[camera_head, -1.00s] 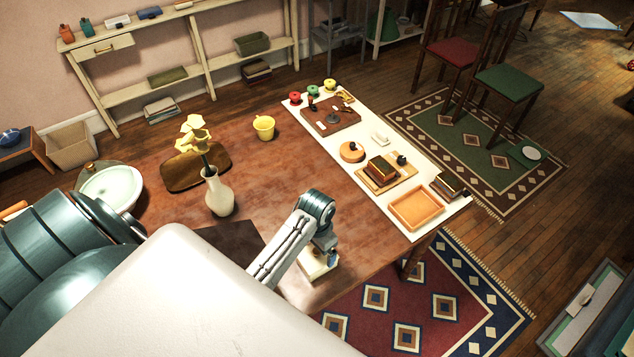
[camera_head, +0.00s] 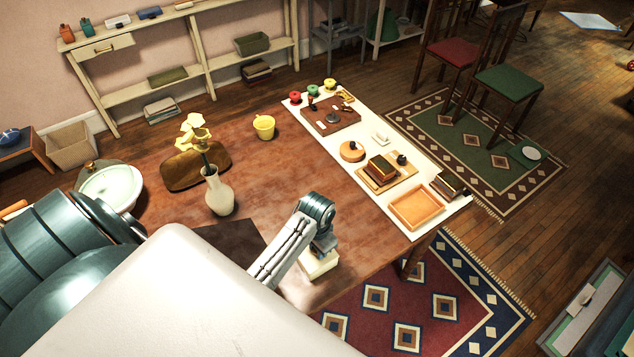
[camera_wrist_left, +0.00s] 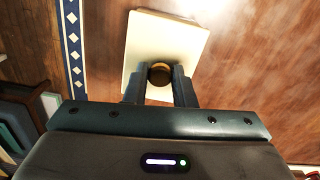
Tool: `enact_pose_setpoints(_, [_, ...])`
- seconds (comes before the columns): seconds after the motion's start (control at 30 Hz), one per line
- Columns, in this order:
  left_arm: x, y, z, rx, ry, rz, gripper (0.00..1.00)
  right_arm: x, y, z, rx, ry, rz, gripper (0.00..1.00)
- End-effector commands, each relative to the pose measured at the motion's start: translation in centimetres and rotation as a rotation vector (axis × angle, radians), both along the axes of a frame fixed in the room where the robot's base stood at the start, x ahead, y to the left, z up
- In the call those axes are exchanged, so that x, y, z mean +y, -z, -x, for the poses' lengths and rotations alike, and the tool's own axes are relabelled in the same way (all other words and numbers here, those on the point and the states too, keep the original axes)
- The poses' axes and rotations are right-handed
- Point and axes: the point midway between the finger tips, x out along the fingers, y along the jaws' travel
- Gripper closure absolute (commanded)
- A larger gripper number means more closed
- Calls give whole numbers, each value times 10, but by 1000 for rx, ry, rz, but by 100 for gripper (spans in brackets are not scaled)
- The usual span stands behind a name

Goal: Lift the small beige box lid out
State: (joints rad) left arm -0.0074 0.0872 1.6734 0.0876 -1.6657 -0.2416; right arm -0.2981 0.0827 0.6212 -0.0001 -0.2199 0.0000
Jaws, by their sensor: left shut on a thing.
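The small beige box lid (camera_wrist_left: 170,38) is a pale cream square that fills the upper middle of the left wrist view. A round dark knob (camera_wrist_left: 160,74) on it sits between the two fingers of my left gripper (camera_wrist_left: 160,82), which is shut on it. In the head view my left gripper (camera_head: 323,245) points down over the pale box (camera_head: 317,267) near the front edge of the wooden table. The gripper partly covers the box there, and I cannot tell whether the lid is apart from it. My right gripper is not in view.
A white vase (camera_head: 220,193) with yellow flowers and a yellow mug (camera_head: 264,127) stand on the table (camera_head: 300,150). An orange tray (camera_head: 417,209) and several small things lie on the white strip at right. Bare tabletop lies between.

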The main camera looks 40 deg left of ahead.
Motion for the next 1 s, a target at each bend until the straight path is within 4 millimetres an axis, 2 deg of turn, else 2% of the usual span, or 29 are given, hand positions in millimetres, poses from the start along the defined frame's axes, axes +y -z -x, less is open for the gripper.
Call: enact_pose_setpoints(1.0, [0, -14, 0, 0, 0, 0, 100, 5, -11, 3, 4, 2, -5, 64])
